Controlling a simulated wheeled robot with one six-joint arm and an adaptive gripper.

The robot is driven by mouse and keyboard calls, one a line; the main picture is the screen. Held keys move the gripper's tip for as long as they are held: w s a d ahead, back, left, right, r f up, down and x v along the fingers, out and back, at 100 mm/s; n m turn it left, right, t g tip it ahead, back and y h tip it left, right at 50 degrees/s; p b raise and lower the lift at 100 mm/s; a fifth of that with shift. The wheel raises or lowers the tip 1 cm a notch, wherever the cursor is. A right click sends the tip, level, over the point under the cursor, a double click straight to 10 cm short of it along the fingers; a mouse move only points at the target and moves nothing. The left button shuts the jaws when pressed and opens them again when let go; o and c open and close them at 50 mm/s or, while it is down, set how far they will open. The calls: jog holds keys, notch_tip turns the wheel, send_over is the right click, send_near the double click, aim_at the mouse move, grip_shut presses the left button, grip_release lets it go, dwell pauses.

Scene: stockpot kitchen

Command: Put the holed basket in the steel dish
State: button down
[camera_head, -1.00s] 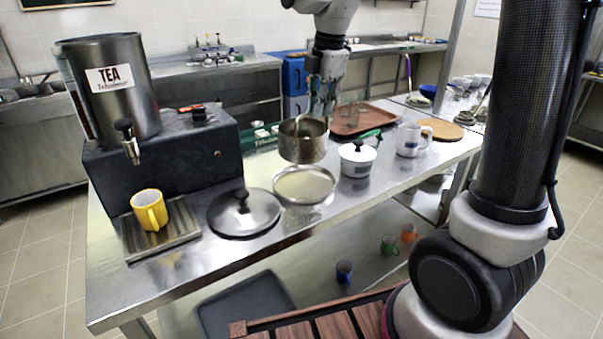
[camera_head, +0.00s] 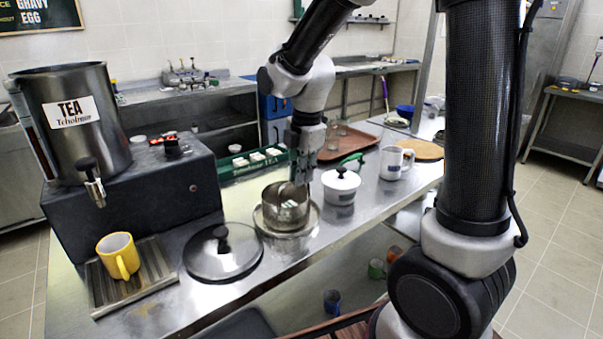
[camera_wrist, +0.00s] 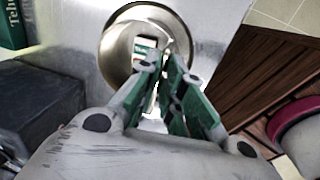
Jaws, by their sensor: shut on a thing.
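The holed basket (camera_head: 285,207), a round metal pot-like vessel, is within the outline of the shallow round steel dish (camera_head: 263,228) in the head view. Its lower edge is inside the dish's rim; I cannot tell whether it rests on the dish bottom or hangs just above it. My gripper (camera_head: 299,174) points down at the basket's back right edge and is shut on it. In the wrist view, the green-padded fingers of my gripper (camera_wrist: 166,62) overlap the round metal rim (camera_wrist: 108,48) and hide the exact contact.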

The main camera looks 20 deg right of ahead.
jog(key=c, duration=1.5)
grip_release()
jog(key=shift+f, duration=0.1)
jog(key=shift+c, duration=0.2)
notch_tip(320, 180, up, 12)
jog(key=s, duration=0.1)
jog(key=s+d+m+t, duration=0.1)
jog(key=s+d+m, duration=0.5)
jog(key=s+m, duration=0.3)
jog(key=s+d+m+t, duration=0.2)
jog(key=s+d+m, duration=0.4)
jog(key=s+m, duration=0.4)
jog(key=shift+s+d+f+m, duration=0.25)
jog(key=shift+d+f+m, duration=0.15)
jog(key=shift+m, duration=0.8)
